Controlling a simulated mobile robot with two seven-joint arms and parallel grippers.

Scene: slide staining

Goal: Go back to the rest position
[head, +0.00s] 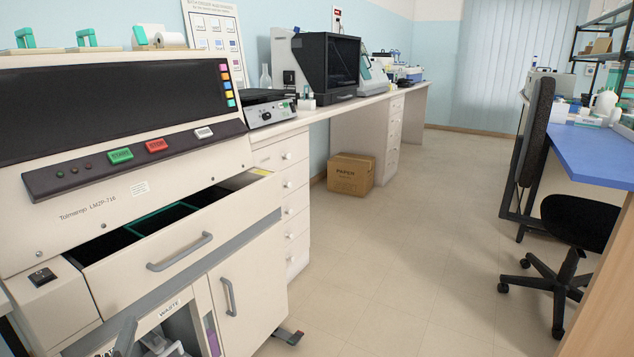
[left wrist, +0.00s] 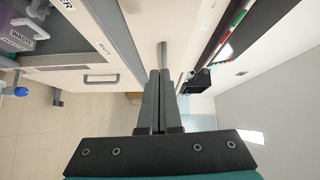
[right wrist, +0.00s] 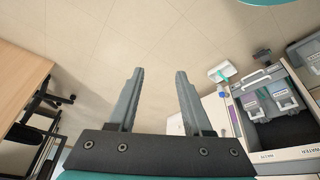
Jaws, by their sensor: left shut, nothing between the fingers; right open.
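My left gripper (left wrist: 160,72) is shut and empty in the left wrist view. A dark grey finger of it (head: 126,337) shows at the bottom left of the head view, in front of the staining machine's lower part. The machine's drawer (head: 185,240) is pulled partly out, with a grey bar handle (head: 180,252). In the left wrist view the closed fingertips point toward the machine's front; I cannot tell how far off it is. My right gripper (right wrist: 159,72) is open and empty over the floor in the right wrist view. It is not visible in the head view.
The WASTE compartment (right wrist: 270,130) with labelled containers lies right of my right gripper. A cardboard box (head: 350,174) stands on the floor by the long counter. A blue-topped table (head: 585,150) and black swivel chair (head: 580,222) are at right. The middle floor is clear.

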